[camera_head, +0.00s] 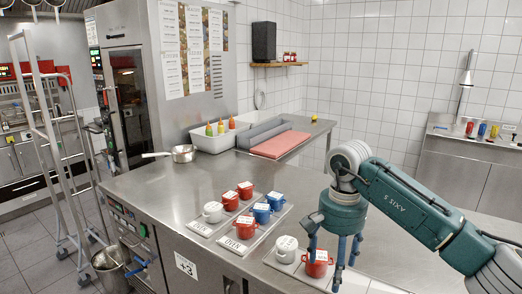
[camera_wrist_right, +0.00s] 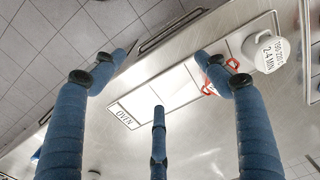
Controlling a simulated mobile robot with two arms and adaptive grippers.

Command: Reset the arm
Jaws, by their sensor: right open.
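My right gripper (camera_head: 335,262) has teal fingers spread open above the right-hand tray (camera_head: 272,258). This tray holds a white pot (camera_head: 286,250) and a red pot (camera_head: 317,266), which sits right behind or beside the fingers; contact cannot be told. In the right wrist view, the blue fingers (camera_wrist_right: 160,75) are spread with nothing between them. A tray with an OVEN label (camera_wrist_right: 127,116) lies below, with the white labelled pot (camera_wrist_right: 263,52) at upper right and a bit of red behind a finger. My left gripper is not in view.
Two more trays stand to the left, with a white pot (camera_head: 213,213), red pots (camera_head: 245,229) and blue pots (camera_head: 262,214). A saucepan (camera_head: 183,153), a white bin with sauce bottles (camera_head: 214,138) and a red board (camera_head: 279,145) lie farther back.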

